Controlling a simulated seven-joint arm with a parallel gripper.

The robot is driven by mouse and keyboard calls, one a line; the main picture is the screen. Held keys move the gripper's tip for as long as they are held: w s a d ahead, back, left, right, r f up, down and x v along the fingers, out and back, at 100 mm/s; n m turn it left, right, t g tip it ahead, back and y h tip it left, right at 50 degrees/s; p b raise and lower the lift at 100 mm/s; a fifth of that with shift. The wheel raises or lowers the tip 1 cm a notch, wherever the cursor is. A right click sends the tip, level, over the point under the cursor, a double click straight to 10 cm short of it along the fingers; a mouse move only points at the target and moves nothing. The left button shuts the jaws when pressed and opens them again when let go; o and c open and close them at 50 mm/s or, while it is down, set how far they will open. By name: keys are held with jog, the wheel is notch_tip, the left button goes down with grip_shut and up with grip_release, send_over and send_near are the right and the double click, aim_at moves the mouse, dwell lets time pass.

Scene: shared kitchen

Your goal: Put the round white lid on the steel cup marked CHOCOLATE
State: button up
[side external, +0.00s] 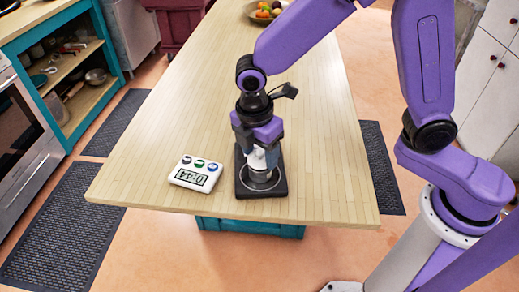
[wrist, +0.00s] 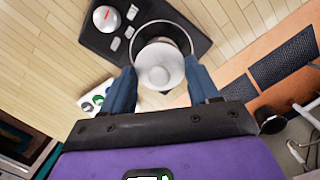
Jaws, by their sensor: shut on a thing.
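The round white lid (wrist: 160,67) with a raised knob is between my fingertips in the wrist view. My gripper (wrist: 160,82) is shut on it. It also shows in the side view (side external: 257,158), largely hidden by my gripper. A steel cup (side external: 262,180) stands upright below my gripper, on a black base. In the wrist view its round rim (wrist: 140,34) shows around and beyond the lid. The lid covers part of the mouth there and looks shifted toward my gripper. I cannot tell whether lid and cup touch. No CHOCOLATE marking is readable.
The black base (side external: 241,187) has a dial and several buttons in the wrist view. A white timer (side external: 197,173) lies left of it. A bowl of fruit (side external: 264,11) sits at the table's far end. The wooden table (side external: 190,120) is otherwise mostly clear; its front edge is close.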

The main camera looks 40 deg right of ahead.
aim_at(257, 162)
jog(key=shift+f, duration=0.5)
jog(key=o, duration=0.7)
jog(key=shift+o, duration=0.2)
jog(key=shift+r, duration=0.1)
notch_tip(257, 162, up, 11)
jog(key=a, duration=0.1)
jog(key=shift+s+a, duration=0.15)
dwell(0.7)
dwell(0.3)
jog(key=s+d+f+m+y, duration=0.1)
jog(key=s+d+f+m, duration=0.2)
jog(key=s+d, duration=1.6)
jog(key=m, duration=0.4)
jog(key=shift+s+f+m+y, duration=0.25)
jog(key=shift+f+m+y, duration=0.05)
jog(key=shift+f+y, duration=0.1)
